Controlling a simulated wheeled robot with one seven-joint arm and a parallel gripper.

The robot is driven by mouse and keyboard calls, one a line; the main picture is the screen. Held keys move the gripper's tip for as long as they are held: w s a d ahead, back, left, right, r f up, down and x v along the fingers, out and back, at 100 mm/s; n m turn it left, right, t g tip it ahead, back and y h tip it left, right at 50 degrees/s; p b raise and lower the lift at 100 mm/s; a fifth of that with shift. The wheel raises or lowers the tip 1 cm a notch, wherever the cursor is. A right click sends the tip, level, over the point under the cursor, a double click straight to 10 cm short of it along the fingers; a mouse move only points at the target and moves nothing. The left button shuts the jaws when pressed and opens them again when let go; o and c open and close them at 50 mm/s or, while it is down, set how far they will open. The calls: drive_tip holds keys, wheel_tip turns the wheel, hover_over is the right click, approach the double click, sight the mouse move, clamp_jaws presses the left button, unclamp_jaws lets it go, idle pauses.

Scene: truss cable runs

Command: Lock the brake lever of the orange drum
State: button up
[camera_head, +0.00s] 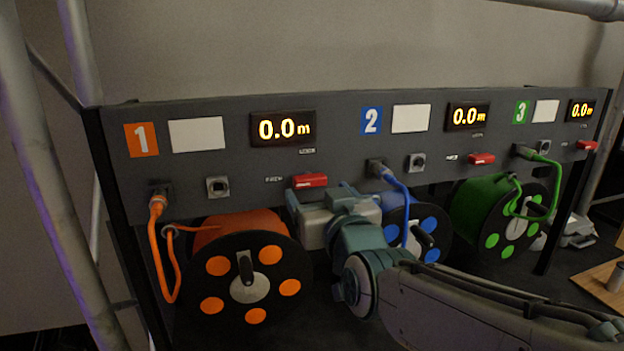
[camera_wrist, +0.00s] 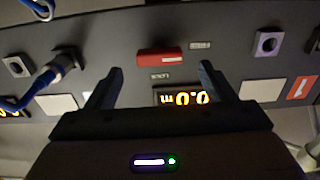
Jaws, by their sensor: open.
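The orange drum (camera_head: 240,229) hangs below panel section 1, with a black flange and orange dots. Its red brake lever (camera_head: 309,181) lies roughly level on the panel under the lit 0.0 m display (camera_head: 283,128). Small labels sit left of the lever and above it, too small to read surely. My gripper (camera_head: 320,190) is in front of the panel just below and beside this lever. In the upside-down wrist view the red lever (camera_wrist: 161,56) shows between and just beyond the two spread fingertips (camera_wrist: 161,68). The jaws are open and empty; contact with the lever is not visible.
A blue drum (camera_head: 430,233) with a plugged blue cable (camera_head: 398,185) stands right of my gripper, partly hidden by my arm. A green drum (camera_head: 468,215) is farther right. An orange cable (camera_head: 157,235) loops at the left. Other red levers (camera_head: 482,158) sit along the panel (camera_head: 345,150).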

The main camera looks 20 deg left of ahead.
sight(312, 184)
drive_tip(key=shift+p+x, duration=0.55)
drive_tip(key=shift+x, duration=1.8)
drive_tip(key=c, duration=1)
